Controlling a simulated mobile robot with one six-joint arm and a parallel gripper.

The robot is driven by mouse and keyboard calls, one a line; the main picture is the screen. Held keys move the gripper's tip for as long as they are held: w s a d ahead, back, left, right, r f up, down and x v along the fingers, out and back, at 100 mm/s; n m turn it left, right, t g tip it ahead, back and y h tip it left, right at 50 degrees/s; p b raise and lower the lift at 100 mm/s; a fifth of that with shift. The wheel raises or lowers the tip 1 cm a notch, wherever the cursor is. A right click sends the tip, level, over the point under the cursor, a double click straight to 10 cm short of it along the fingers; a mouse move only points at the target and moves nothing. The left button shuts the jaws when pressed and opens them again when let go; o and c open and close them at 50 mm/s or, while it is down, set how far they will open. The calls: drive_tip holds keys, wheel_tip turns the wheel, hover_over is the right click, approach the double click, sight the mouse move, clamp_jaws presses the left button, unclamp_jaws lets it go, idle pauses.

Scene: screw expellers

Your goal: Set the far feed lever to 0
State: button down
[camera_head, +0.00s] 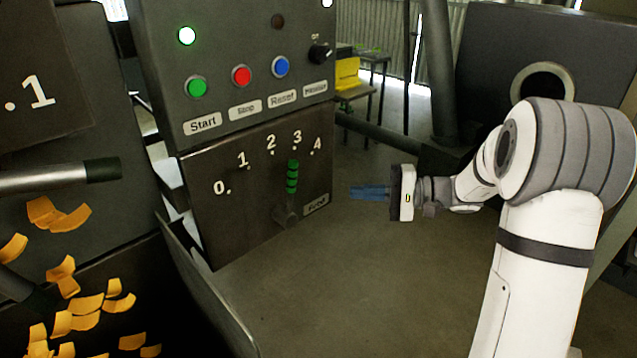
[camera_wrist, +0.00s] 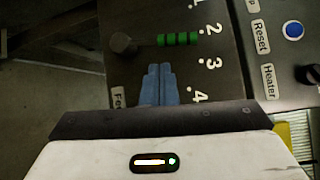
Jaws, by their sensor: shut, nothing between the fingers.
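The far feed lever (camera_head: 292,176) has a green ribbed handle and a grey pivot, on a dark panel (camera_head: 230,215) marked 0 to 4. It stands nearly upright, its tip close to 3 in the head view. In the wrist view the green handle (camera_wrist: 180,39) lies sideways with its tip nearer 2, so the exact mark is unclear. My gripper (camera_head: 352,192) has its blue fingers shut and empty, to the right of the lever and apart from it. In the wrist view the fingertips (camera_wrist: 160,68) show below the lever, near the Feed label.
Start, Stop and Reset buttons (camera_head: 281,66) and a heater knob (camera_head: 320,53) sit above the lever panel. A nearer panel marked 1 (camera_head: 38,92) and a grey bar with a dark end (camera_head: 102,170) are at left. Orange pieces (camera_head: 85,305) lie lower left. Open floor shows below my gripper.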

sight(287, 191)
drive_tip(key=w+d+t+y, duration=0.2)
drive_tip(key=w, duration=0.2)
drive_tip(key=s+a+r+p, duration=0.1)
drive_tip(key=a, duration=1.2)
